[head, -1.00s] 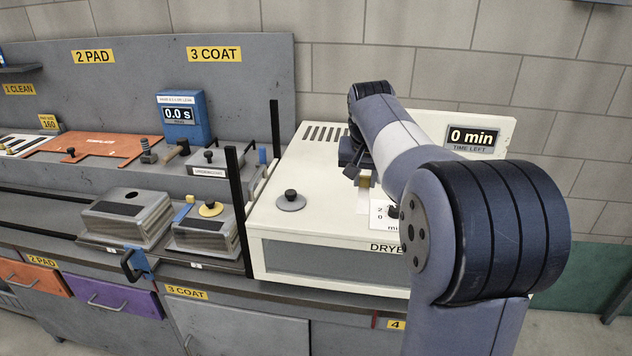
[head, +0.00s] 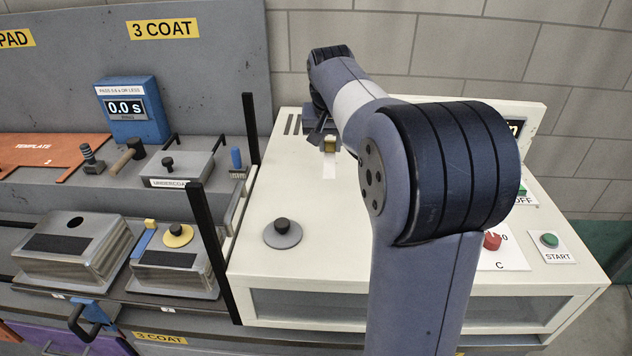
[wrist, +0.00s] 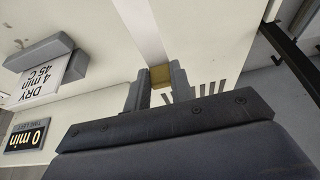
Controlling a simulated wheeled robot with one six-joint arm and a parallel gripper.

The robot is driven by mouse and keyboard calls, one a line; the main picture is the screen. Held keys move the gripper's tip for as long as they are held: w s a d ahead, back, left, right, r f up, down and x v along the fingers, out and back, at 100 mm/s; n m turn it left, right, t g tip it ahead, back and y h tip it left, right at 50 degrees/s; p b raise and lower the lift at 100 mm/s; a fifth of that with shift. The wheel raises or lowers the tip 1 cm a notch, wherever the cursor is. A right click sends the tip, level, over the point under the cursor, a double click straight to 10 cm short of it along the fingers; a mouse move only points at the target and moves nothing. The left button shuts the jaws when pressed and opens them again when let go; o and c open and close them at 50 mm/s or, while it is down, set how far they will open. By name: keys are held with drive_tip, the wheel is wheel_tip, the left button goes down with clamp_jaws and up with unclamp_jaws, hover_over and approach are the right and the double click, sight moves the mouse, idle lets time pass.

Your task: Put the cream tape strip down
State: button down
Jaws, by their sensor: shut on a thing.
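My gripper (head: 325,138) is over the back left part of the cream dryer's top. In the wrist view, my gripper (wrist: 158,82) is shut on the small yellow-brown end of the cream tape strip (wrist: 143,35). The pale strip runs away from the fingers over the dryer top. In the head view, the strip (head: 330,167) shows as a short pale piece below the yellow-brown end (head: 331,145). I cannot tell whether the strip touches the dryer top.
The dryer (head: 300,210) has a grey knobbed disc (head: 282,233) on its top. A black upright post (head: 213,250) stands at its left edge. Left of it are the undercoat box (head: 178,170), a blue timer (head: 135,120) and metal boxes (head: 68,250). The dryer's front left top is mostly clear.

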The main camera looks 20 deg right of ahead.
sight(330, 181)
wheel_tip(330, 181, down, 8)
drive_tip(key=shift+s+f+p, duration=0.1)
drive_tip(key=shift+f+p, duration=0.05)
drive_tip(key=shift+p, duration=0.2)
drive_tip(key=shift+f, duration=0.1)
drive_tip(key=c, duration=1.2)
unclamp_jaws()
drive_tip(key=shift+c, duration=0.2)
drive_tip(key=b+v, duration=0.1)
drive_tip(key=v, duration=1.1)
